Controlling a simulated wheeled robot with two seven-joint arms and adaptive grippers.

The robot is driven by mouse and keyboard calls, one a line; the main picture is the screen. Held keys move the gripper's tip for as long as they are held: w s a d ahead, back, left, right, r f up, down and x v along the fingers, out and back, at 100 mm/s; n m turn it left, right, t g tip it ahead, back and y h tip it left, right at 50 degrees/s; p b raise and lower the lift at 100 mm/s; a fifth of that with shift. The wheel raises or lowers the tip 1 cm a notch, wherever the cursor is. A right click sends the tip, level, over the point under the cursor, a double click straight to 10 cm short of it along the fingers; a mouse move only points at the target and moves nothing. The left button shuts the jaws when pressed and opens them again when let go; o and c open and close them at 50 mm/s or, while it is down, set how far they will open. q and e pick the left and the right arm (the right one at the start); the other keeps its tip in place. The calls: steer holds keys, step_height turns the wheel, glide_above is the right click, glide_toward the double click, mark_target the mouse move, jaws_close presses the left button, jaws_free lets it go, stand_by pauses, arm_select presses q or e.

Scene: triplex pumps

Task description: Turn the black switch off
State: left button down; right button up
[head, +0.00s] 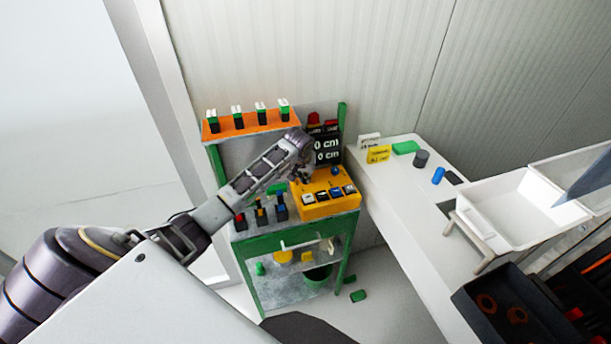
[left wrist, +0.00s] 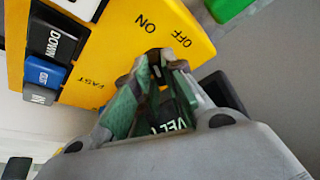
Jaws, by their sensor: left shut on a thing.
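The yellow control box (head: 318,210) stands on the green-framed table, with a row of buttons on its front part. In the left wrist view its yellow face (left wrist: 112,55) carries the words ON, OFF and FAST. My left gripper (head: 303,177) reaches over the box's back left part. In the left wrist view its green-padded fingers (left wrist: 157,72) are closed on the small black switch (left wrist: 155,57) beside the ON and OFF words. The fingers hide most of the switch, so I cannot tell its exact position. My right gripper is not in view.
A black display (head: 327,150) reading 0 cm stands behind the box. An orange shelf (head: 247,127) with several green-white switches is at the back left. Several small levers (head: 260,214) stand left of the box. A white table (head: 408,215) with small objects is to the right.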

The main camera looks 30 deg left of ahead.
arm_select(q)
steer(key=shift+s+f+m, duration=0.1)
steer(key=shift+f+m, duration=0.05)
steer(key=shift+m, duration=0.55)
steer(key=c, duration=1.6)
jaws_free()
steer(key=shift+o, duration=0.6)
steer(key=a+v, duration=0.1)
steer(key=v, duration=0.6)
steer(key=shift+d, duration=0.35)
steer(key=shift+r, duration=0.25)
